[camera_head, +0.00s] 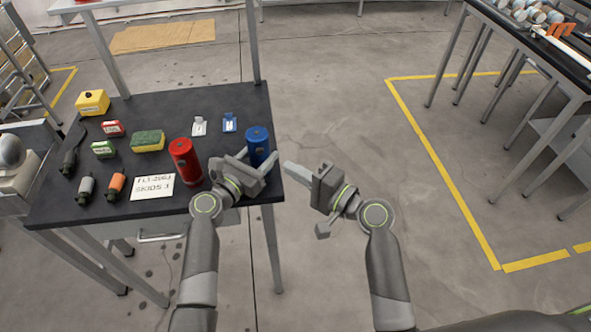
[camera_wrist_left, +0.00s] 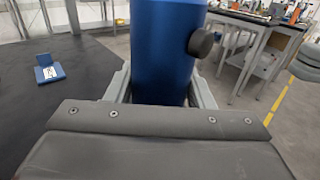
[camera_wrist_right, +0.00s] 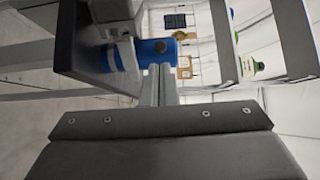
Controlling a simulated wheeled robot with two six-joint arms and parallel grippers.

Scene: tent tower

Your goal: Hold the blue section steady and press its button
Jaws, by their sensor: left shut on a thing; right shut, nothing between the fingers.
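The blue section (camera_head: 257,141) is an upright blue cylinder at the right edge of the black table. My left gripper (camera_head: 256,162) is shut on it, one finger on each side. In the left wrist view the blue section (camera_wrist_left: 160,50) stands between the fingers, and its dark round button (camera_wrist_left: 200,43) sticks out on the right. My right gripper (camera_head: 288,166) is shut and empty, just right of the blue section and off the table edge. In the right wrist view its closed fingertips (camera_wrist_right: 158,72) point at the blue section (camera_wrist_right: 150,47), close to the button side; contact cannot be told.
A red cylinder (camera_head: 185,161) stands left of my left gripper. A paper note (camera_head: 152,187), a sponge (camera_head: 148,141), a yellow container (camera_head: 92,102) and several small bottles lie on the black table (camera_head: 190,105). Open floor (camera_head: 345,110) is to the right.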

